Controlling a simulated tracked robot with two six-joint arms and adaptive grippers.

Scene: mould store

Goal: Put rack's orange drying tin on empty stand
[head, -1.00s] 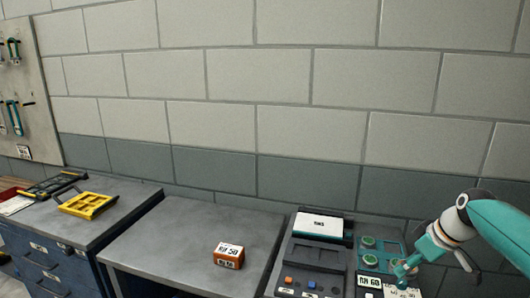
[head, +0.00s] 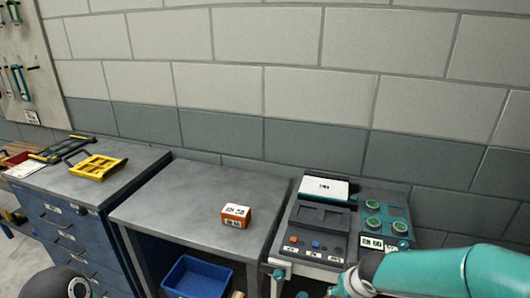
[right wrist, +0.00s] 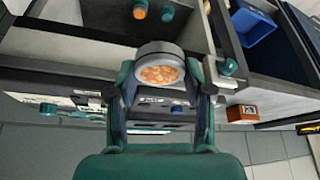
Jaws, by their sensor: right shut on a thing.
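In the right wrist view my right gripper (right wrist: 162,88) is shut on a round grey tin (right wrist: 158,52) with orange contents, one finger on each side of it. In the head view the right gripper (head: 346,288) is at the bottom edge, in front of the bench with the device; the tin cannot be made out there. A teal panel (head: 396,212) with several green round pads stands on that bench at right. I cannot tell which thing is the empty stand. My left gripper is not in view.
An orange-and-white block (head: 236,216) sits on the grey table (head: 165,205), with a blue bin (head: 197,277) below. A yellow tray (head: 97,167) lies on the blue cabinet at left. A dark console (head: 316,228) stands beside the panel. The middle tabletop is mostly clear.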

